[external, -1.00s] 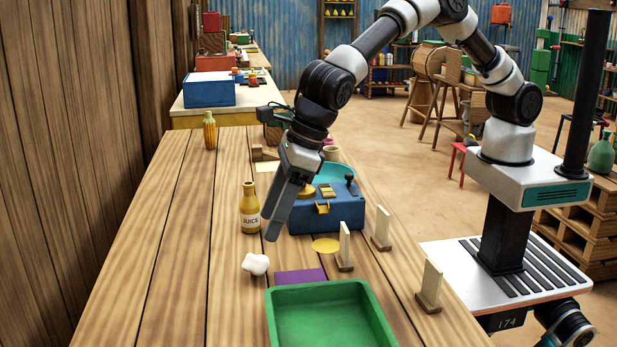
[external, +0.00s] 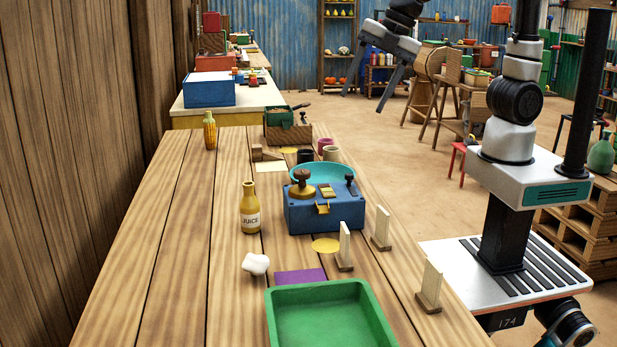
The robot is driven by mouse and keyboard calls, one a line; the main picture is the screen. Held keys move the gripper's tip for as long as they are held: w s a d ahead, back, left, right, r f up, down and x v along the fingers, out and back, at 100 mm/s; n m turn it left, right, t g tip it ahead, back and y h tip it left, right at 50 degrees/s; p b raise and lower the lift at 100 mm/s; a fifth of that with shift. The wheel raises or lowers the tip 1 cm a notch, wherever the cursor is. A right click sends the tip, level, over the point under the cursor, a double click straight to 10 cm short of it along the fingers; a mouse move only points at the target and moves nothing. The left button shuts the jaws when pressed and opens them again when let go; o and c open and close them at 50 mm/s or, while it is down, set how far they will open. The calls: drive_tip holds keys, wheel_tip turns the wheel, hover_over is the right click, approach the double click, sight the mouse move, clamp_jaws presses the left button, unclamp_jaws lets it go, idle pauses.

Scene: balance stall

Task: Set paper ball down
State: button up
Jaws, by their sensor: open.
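A white crumpled paper ball (external: 255,264) rests on the wooden table (external: 165,270), left of a purple mat (external: 301,276) and apart from it. My gripper (external: 366,91) is open and empty, raised high beyond the table's right side. It is far from the paper ball, and its two fingers are spread wide and point down.
A green tray (external: 387,329) stands at the near end. A juice bottle (external: 250,211) and a blue balance box (external: 325,212) with a teal pan (external: 322,174) stand beyond the ball. Upright wooden pieces (external: 345,246) line the right edge. The left side of the table is largely clear.

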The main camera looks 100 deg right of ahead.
drive_tip(key=s+d+m+t+y, duration=0.1)
drive_tip(key=s+d+m, duration=0.3)
drive_tip(key=s+m, duration=1)
drive_tip(key=s, duration=0.2)
drive_tip(key=shift+s+r, duration=0.35)
drive_tip(key=shift+s, duration=0.05)
idle(0.3)
wheel_tip(320, 180, up, 2)
drive_tip(key=shift+p, duration=1)
idle(0.6)
wheel_tip(320, 180, down, 18)
drive_tip(key=b, duration=1.8)
